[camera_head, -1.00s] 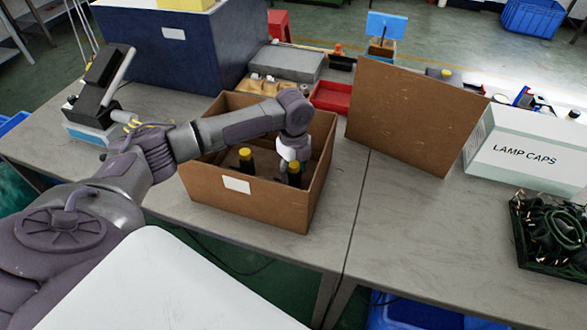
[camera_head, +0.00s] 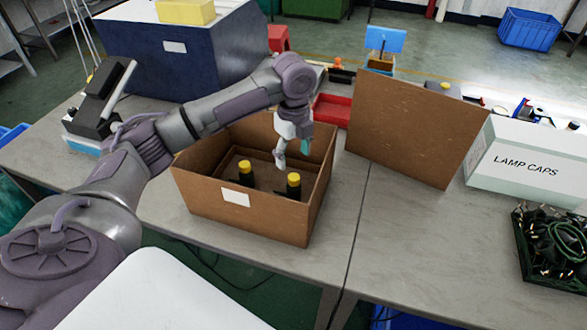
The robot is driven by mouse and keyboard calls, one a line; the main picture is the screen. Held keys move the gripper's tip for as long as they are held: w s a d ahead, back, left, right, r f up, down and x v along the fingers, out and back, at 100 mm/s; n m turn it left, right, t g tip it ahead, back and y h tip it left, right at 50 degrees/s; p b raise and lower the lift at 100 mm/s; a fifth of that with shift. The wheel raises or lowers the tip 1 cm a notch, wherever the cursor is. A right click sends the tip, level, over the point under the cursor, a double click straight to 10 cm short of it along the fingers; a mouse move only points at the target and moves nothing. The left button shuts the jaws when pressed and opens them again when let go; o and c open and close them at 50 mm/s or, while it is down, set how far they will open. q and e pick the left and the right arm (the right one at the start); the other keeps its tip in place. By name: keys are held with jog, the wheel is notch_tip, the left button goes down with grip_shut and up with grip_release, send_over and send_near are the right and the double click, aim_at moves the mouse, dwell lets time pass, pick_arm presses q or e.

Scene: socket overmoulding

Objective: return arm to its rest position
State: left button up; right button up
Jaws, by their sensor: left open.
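My left arm comes in from the left and reaches over the cardboard box (camera_head: 262,214). My left gripper (camera_head: 292,156) points down above the box with its fingers apart, and nothing shows between them. Two black items with yellow tops stand upright in the box, a left one (camera_head: 246,174) and a right one (camera_head: 293,186). The gripper is above and behind the right one, apart from it. My right gripper is not in view.
A brown board (camera_head: 415,125) stands right of the box, near a white LAMP CAPS box (camera_head: 528,168). A dark crate of cables (camera_head: 550,246) sits at the right edge. A large blue box (camera_head: 190,55) and a red tray (camera_head: 332,109) are behind. The table (camera_head: 395,235) at front centre is bare.

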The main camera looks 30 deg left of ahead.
pick_arm(q)
jog(key=shift+r, duration=0.8)
